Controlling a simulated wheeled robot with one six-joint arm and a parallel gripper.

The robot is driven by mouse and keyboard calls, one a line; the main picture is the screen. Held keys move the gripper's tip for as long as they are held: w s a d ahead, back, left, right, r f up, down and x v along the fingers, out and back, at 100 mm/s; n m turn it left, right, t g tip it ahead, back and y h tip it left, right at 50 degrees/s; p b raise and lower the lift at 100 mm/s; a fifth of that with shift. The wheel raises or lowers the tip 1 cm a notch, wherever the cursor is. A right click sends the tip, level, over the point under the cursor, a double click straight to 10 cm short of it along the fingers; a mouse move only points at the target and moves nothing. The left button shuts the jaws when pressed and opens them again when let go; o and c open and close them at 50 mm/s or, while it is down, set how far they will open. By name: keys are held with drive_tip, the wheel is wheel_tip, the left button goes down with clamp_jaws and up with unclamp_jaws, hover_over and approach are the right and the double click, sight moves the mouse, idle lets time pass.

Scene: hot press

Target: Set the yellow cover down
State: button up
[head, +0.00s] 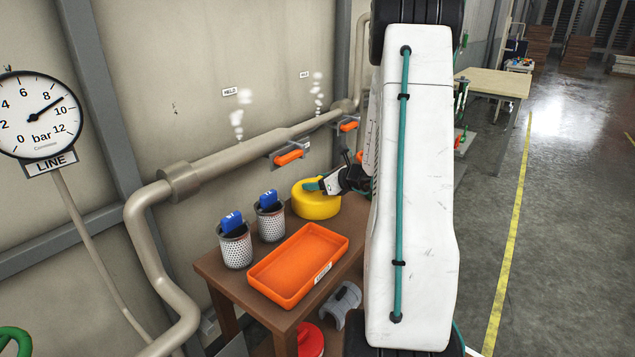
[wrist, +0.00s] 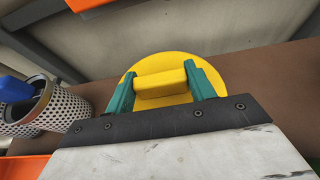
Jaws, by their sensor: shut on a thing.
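The yellow cover (head: 316,204) is a round, thick disc at the back of the brown table, right of the perforated cups. In the wrist view the yellow cover (wrist: 214,74) has a raised bar-shaped grip on top. My gripper (head: 318,186) has teal fingers, and in the wrist view my gripper (wrist: 162,84) is shut on that bar, one finger at each end. The cover looks level and at or very near the table top; I cannot tell whether it touches.
Two perforated metal cups (head: 236,247) with blue tags stand left of the cover. An orange tray (head: 298,265) lies in front on the table (head: 213,272). A pipe (head: 240,152) with orange-handled levers (head: 289,157) and white steam runs along the wall behind. A red object (head: 310,340) sits below.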

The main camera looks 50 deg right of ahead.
drive_tip(key=o, duration=1)
